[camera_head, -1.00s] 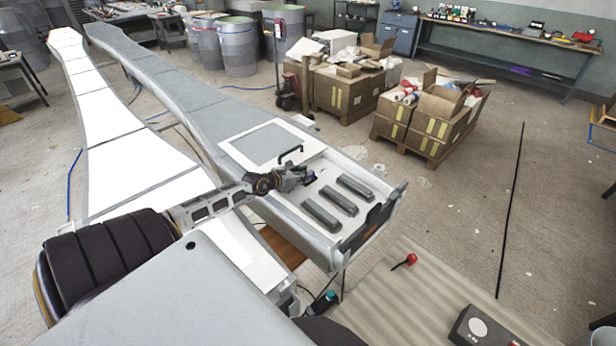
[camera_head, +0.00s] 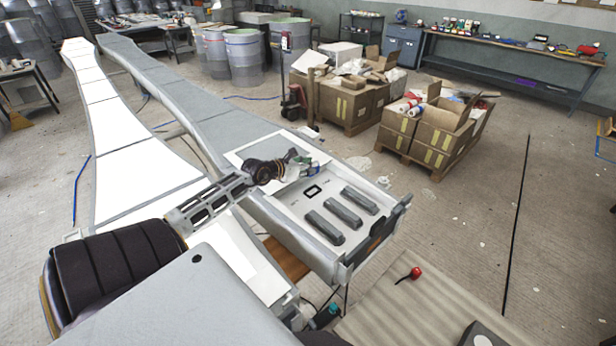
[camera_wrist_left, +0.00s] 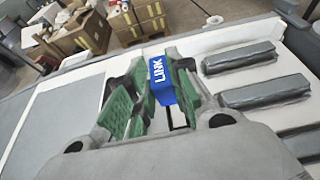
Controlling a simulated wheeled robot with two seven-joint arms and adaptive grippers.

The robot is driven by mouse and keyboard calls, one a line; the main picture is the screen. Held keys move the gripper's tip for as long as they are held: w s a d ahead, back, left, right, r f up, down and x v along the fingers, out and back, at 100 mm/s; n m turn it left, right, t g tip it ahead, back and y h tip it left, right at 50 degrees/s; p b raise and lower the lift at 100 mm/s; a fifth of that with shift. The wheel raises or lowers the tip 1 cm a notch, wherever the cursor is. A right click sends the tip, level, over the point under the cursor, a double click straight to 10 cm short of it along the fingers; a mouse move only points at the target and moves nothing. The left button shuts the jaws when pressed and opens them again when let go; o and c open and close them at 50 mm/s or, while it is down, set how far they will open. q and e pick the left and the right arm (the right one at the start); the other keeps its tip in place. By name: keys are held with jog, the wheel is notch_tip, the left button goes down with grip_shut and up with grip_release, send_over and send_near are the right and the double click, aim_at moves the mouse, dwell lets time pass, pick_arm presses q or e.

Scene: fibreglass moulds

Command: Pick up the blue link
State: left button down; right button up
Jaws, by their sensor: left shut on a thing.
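The blue link (camera_wrist_left: 162,80) is a small bright blue block with white "LINK" lettering. In the left wrist view it sits between the green-padded fingertips of my left gripper (camera_wrist_left: 158,92), which is shut on it. In the head view my left gripper (camera_head: 306,168) is above the mould's near end, by the boundary between the flat grey panel and the white tray (camera_head: 352,247). The link is too small to make out clearly there. My right gripper is not in view.
Three grey bars (camera_head: 342,214) lie in the tray, beside a small black rectangular outline (camera_head: 313,191). A long white mould (camera_head: 135,155) runs along the left. Cardboard boxes (camera_head: 432,135) stand on pallets behind. The floor at right is mostly clear.

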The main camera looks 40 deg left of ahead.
pick_arm(q)
notch_tip(320, 180, up, 8)
jog(key=shift+r+b, duration=0.1)
jog(key=shift+b, duration=0.4)
